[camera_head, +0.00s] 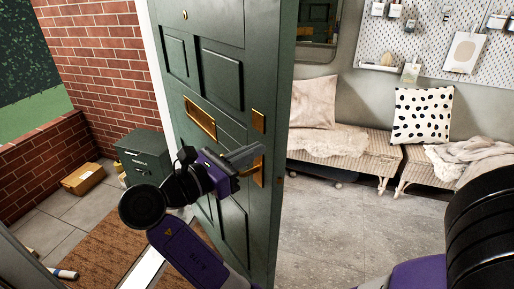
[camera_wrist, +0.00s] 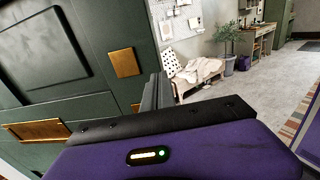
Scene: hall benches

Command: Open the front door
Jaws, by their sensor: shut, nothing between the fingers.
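The green front door (camera_head: 222,85) stands ajar in the head view, with the brick porch to its left and the hall to its right. It has raised panels, a brass letter plate (camera_head: 200,117) and brass plates (camera_head: 258,120) near its free edge. My gripper (camera_head: 256,152) is shut and empty, in front of the door's outer face by the lower brass plate (camera_head: 258,171), which it partly hides. I cannot tell whether it touches the door. In the wrist view the shut fingers (camera_wrist: 157,92) point past the door edge into the hall, and the door (camera_wrist: 75,50) fills the left.
A wicker bench (camera_head: 350,150) with cushions stands along the hall wall. A green box (camera_head: 143,155) and a cardboard parcel (camera_head: 83,179) sit on the porch by the brick wall (camera_head: 100,55). The grey hall floor (camera_head: 330,225) is clear.

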